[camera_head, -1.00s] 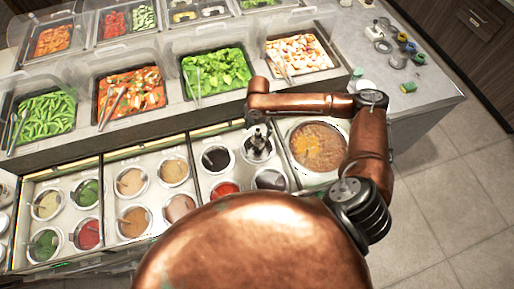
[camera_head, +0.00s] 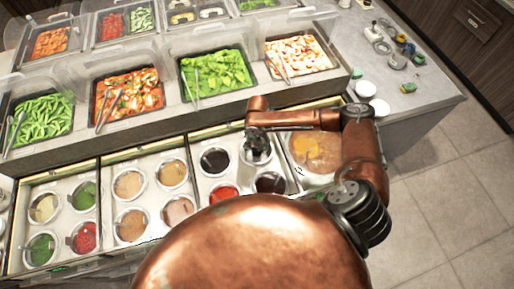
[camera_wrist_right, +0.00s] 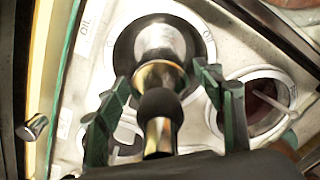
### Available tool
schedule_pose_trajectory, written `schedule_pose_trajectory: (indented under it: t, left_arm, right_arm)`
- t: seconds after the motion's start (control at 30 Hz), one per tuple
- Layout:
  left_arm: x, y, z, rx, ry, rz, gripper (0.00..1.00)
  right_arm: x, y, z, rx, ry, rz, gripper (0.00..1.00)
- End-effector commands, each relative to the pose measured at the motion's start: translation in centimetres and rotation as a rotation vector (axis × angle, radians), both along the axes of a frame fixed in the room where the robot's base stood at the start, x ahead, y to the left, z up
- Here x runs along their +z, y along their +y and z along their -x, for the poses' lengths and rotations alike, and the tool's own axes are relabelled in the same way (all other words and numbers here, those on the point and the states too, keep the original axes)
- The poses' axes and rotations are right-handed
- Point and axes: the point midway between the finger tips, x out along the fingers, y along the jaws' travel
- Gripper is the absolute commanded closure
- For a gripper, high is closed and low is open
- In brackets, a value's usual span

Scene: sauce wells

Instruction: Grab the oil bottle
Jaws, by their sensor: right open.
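The oil bottle (camera_wrist_right: 162,75) stands in a round metal well under the "OIL" lettering in the right wrist view. Its neck is gold-coloured, with a dark rounded stopper and a metal spout toward the camera. My right gripper (camera_wrist_right: 163,88) is open, with one green-and-dark finger on each side of the bottle's neck. Gaps show between the fingers and the neck. In the head view my right gripper (camera_head: 257,146) is over the oil well in the back row and largely hides the bottle. My left gripper is not in view.
Sauce wells surround it: dark sauce (camera_head: 215,160) on the left, red sauce (camera_head: 224,193) in front, and a wide soup pot (camera_head: 318,150) on the right. Trays of vegetables (camera_head: 217,72) with tongs stand on the raised counter behind.

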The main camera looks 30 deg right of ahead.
Motion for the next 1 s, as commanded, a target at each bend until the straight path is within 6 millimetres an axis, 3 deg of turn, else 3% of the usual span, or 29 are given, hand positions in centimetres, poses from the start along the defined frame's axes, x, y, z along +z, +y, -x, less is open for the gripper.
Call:
schedule_pose_trajectory:
  t: [0.17, 1.0]
  left_arm:
    - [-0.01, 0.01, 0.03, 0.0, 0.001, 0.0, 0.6]
    - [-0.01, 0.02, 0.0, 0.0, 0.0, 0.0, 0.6]
  right_arm:
    - [-0.01, 0.01, 0.0, 0.001, 0.0, 0.0, 0.38]
    - [0.05, 0.0, -0.01, 0.001, 0.0, 0.0, 0.96]
